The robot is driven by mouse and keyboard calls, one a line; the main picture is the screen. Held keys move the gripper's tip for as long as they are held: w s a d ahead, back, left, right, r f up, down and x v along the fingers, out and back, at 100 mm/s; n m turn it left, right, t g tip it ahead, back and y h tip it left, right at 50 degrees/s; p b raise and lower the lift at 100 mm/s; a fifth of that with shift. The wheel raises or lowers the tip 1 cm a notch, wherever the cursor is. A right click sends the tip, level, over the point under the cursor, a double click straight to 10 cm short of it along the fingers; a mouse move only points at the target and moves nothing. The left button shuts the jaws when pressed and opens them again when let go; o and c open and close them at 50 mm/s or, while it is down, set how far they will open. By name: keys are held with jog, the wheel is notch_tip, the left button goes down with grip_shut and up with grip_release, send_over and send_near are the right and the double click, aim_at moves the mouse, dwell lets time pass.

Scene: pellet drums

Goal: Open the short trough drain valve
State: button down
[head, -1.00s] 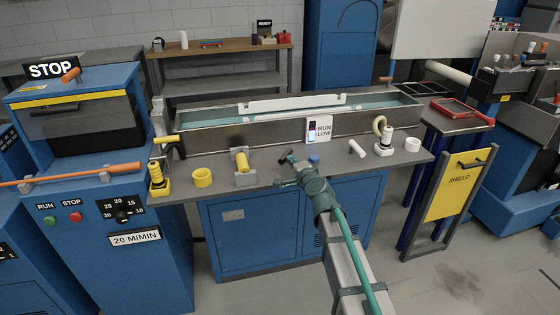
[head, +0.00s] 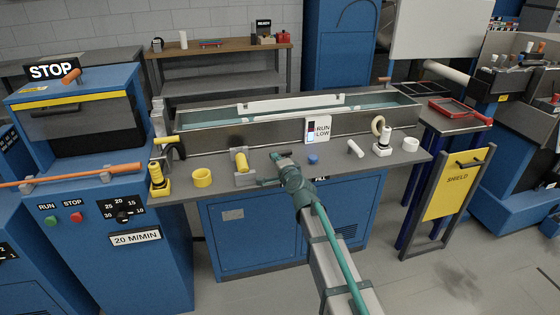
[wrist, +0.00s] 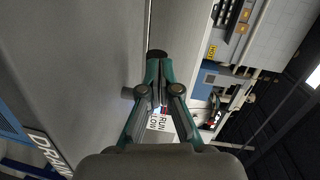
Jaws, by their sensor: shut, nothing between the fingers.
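The short metal trough (head: 222,143) stands on a grey bench top (head: 330,172). A small dark handle (head: 287,153) lies low at the trough's front, and a black rounded end (wrist: 157,53) shows at my fingertips in the wrist view. I take these to be the drain valve's handle, but cannot be sure. My gripper (head: 277,159) is shut and empty, close beside the dark handle; whether they touch is unclear. A white DRAIN label (wrist: 49,152) shows in the wrist view. My arm hides part of the bench front.
A RUN LOW sign (head: 318,129) stands against the trough. A yellow fitting (head: 241,162) and yellow ring (head: 202,178) are left of my gripper. Open floor lies in front.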

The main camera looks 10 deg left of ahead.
jog(key=shift+w+a, duration=0.2)
jog(key=shift+a, duration=0.2)
dwell(0.4)
jog(key=shift+s+d+r, duration=0.15)
jog(key=shift+s+d, duration=0.05)
jog(key=shift+s, duration=0.25)
jog(key=v, duration=0.3)
jog(key=shift+a+r, duration=0.1)
jog(key=s+a+r+p, duration=0.1)
jog(key=s+a+p, duration=0.2)
jog(key=s+p, duration=0.3)
jog(key=shift+s+r, duration=0.15)
jog(key=shift+s, duration=1.65)
